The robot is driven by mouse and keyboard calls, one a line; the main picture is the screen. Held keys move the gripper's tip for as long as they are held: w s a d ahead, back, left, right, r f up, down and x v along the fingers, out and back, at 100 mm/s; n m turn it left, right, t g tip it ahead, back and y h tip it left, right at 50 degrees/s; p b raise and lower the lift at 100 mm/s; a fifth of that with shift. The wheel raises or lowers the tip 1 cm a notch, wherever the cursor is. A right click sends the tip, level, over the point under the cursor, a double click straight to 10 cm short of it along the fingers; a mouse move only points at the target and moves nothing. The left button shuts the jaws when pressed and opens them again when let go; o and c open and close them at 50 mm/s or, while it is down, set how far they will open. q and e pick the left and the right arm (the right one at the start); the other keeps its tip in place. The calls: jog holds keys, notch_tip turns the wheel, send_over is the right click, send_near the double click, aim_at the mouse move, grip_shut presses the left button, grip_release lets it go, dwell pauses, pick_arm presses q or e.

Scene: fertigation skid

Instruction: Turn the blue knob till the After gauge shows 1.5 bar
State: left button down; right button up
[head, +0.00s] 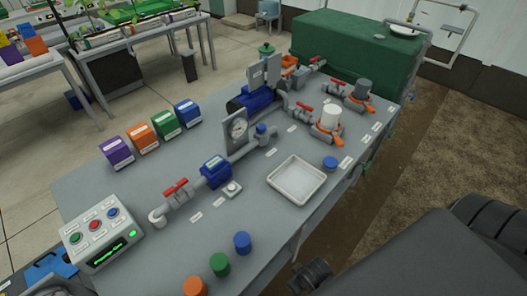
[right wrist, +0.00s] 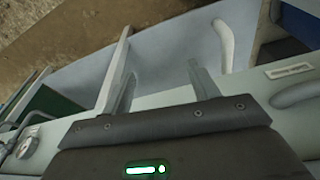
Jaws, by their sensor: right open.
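A small blue knob (head: 262,129) sits on top of the grey pipe on the bench in the head view. The blue knob and gauge cannot be made out in that view. The right gripper's fingers do not show clearly in the head view, so its distance from the knob cannot be told. My left gripper is not in view.
The bench (head: 232,262) holds a white tray (head: 297,179), a blue cap (head: 330,163), a control box (head: 101,233) and several coloured boxes. Red-handled valves (head: 176,187) line the pipe. A green tank (head: 350,45) stands behind.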

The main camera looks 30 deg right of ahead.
notch_tip(320, 180, up, 15)
jog(key=w+t, duration=0.1)
jog(key=w, duration=0.1)
jog(key=w+d+r+t, duration=0.1)
jog(key=w, duration=0.6)
jog(key=w+d+r+t, duration=0.1)
jog(key=w+d+t, duration=0.1)
jog(key=w, duration=0.4)
jog(key=w+d+r+t+p, duration=0.1)
jog(key=w+r+t, duration=0.1)
jog(key=w, duration=0.5)
jog(key=shift+w+d+m, duration=0.3)
jog(key=shift+w+d, duration=0.05)
jog(key=shift+d, duration=0.05)
jog(key=w+d+r+t, duration=0.3)
jog(key=w+d+r, duration=0.1)
jog(key=w, duration=0.5)
jog(key=t+y, duration=0.1)
jog(key=t, duration=0.1)
send_near(262, 127)
jog(key=shift+m, duration=0.3)
jog(key=shift+p+x, duration=0.3)
jog(key=shift+x, duration=4.3)
